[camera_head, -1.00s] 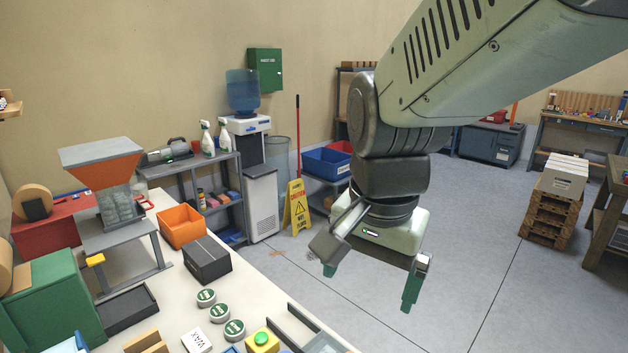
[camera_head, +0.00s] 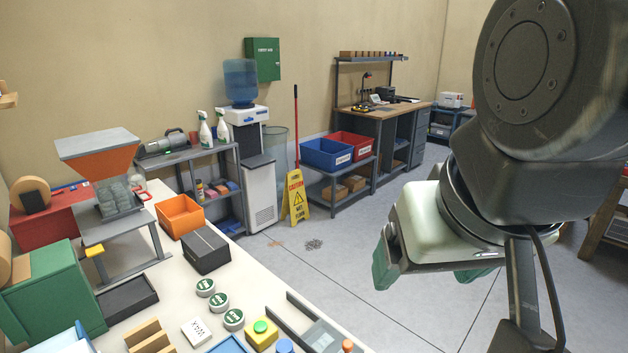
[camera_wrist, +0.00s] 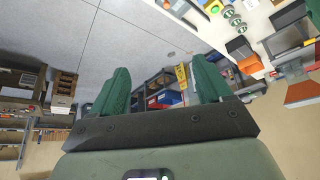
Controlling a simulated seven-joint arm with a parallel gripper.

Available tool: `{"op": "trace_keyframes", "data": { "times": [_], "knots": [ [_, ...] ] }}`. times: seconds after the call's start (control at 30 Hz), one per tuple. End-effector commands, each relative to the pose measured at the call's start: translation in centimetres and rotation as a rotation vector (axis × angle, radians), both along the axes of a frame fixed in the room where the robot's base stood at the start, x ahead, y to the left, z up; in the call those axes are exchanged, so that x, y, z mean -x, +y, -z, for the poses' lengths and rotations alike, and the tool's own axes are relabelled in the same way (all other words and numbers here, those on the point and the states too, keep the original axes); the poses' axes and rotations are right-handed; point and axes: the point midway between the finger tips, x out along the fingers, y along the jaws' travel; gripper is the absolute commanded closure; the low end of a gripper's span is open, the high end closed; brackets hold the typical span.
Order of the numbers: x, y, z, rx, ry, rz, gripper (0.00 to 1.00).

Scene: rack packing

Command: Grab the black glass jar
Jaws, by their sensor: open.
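I cannot make out a black glass jar in either view. My gripper (camera_head: 428,272) is open and empty, held over the floor to the right of the workbench (camera_head: 277,290). In the wrist view my gripper (camera_wrist: 162,76) shows two green fingers spread apart with nothing between them. Part of the bench top is cut off at the lower edge of the head view.
On the bench are several round tins with green tops (camera_head: 234,320), a dark box (camera_head: 205,250), an orange bin (camera_head: 180,216), a black tray (camera_head: 127,299) and a yellow block with a green button (camera_head: 261,334). A yellow caution sign (camera_head: 297,198) stands on the floor beyond.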

Motion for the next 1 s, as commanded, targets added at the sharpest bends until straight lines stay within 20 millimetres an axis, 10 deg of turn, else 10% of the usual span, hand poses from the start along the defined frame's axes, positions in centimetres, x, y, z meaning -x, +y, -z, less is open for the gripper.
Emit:
{"op": "trace_keyframes", "data": {
  "times": [0.37,0.7,1.0],
  "knots": [
    [-6.0,4.2,6.3,-0.318,0.206,0.300,0.22],
    [-10.7,7.7,19.6,-0.507,0.442,0.990,0.22],
    [-10.1,6.3,30.2,-0.432,0.412,1.534,0.22]
  ]
}}
